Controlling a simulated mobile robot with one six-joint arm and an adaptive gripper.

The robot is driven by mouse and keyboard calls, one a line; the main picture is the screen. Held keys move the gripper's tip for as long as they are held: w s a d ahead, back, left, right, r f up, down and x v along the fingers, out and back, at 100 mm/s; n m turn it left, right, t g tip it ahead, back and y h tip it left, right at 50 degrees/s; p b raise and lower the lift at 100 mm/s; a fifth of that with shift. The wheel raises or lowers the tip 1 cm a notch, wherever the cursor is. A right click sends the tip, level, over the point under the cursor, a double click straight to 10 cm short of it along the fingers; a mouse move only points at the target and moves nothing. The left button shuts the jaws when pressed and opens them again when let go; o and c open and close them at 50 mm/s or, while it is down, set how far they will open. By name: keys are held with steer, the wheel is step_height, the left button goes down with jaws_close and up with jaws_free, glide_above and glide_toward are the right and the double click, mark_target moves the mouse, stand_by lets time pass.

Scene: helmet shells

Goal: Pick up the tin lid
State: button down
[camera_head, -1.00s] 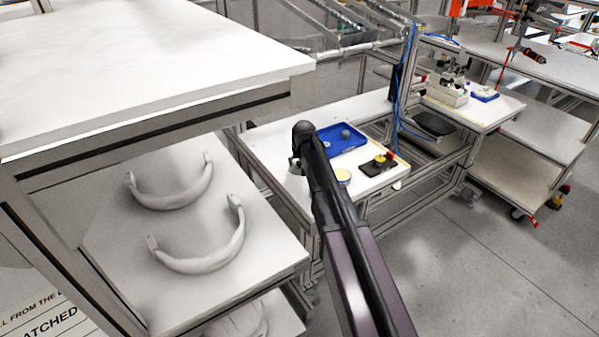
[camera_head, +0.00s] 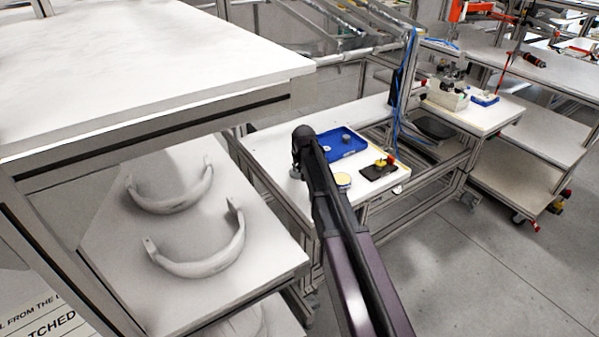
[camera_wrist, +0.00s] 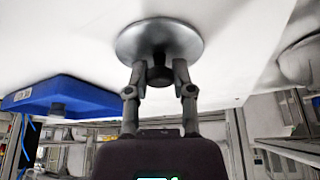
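The tin lid (camera_wrist: 160,40) is a round silver-grey disc with a dark knob (camera_wrist: 159,75), seen in the wrist view against the white table top. My gripper (camera_wrist: 159,66) has one finger on each side of the knob. The fingers look open, with narrow gaps beside the knob; I cannot tell whether they touch the lid. In the head view my arm hides most of my gripper, and I cannot make out the lid there.
A blue tray (camera_head: 328,151) with a small grey round piece (camera_head: 347,138) lies on the white table (camera_head: 270,150). A round cream-topped item (camera_head: 343,179) and a black plate (camera_head: 372,174) with yellow and red parts are nearby. A shelf with white curved shells (camera_head: 200,265) stands left.

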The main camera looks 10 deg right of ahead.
steer(key=shift+r, duration=0.1)
stand_by(0.4)
step_height(320, 180, up, 10)
steer(key=p, duration=1)
stand_by(0.6)
step_height(320, 180, up, 14)
steer(key=p, duration=1.5)
glide_above(299, 166)
steer(key=shift+w+d+r, duration=0.1)
steer(key=shift+d+r, duration=0.05)
